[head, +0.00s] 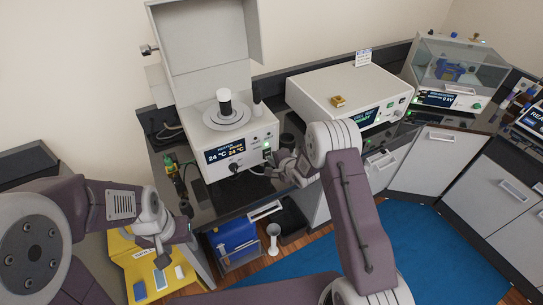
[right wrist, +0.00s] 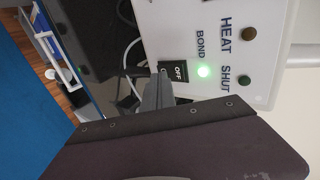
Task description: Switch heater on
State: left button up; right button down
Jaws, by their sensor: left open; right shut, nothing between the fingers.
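The heater (head: 212,139) is a white box with a raised lid and a display reading 24 °C twice, on the dark bench in the head view. In the right wrist view, its front panel (right wrist: 222,50) has a black switch (right wrist: 180,70) marked OFF. A green lamp (right wrist: 204,71) beside it is lit; the HEAT lamp (right wrist: 250,34) and SHUT lamp (right wrist: 243,81) look dark. My right gripper (right wrist: 162,76) is shut and empty, its tip close to the switch; I cannot tell if it touches. My left gripper (head: 162,255) hangs at the lower left, open and empty.
A white tester (head: 335,85) stands right of the heater, with a brass piece (head: 338,101) on top. A clear-covered device (head: 458,70) is farther right. A blue mat (head: 400,255) covers open floor.

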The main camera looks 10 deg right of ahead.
jog(key=shift+w+a, duration=0.15)
jog(key=shift+w, duration=0.3)
jog(key=shift+w, duration=0.1)
jog(key=shift+w+r+p, duration=0.1)
jog(key=shift+r+p, duration=0.45)
jog(key=shift+r, duration=0.25)
jog(key=shift+s+a+f, duration=0.1)
jog(key=shift+s, duration=0.1)
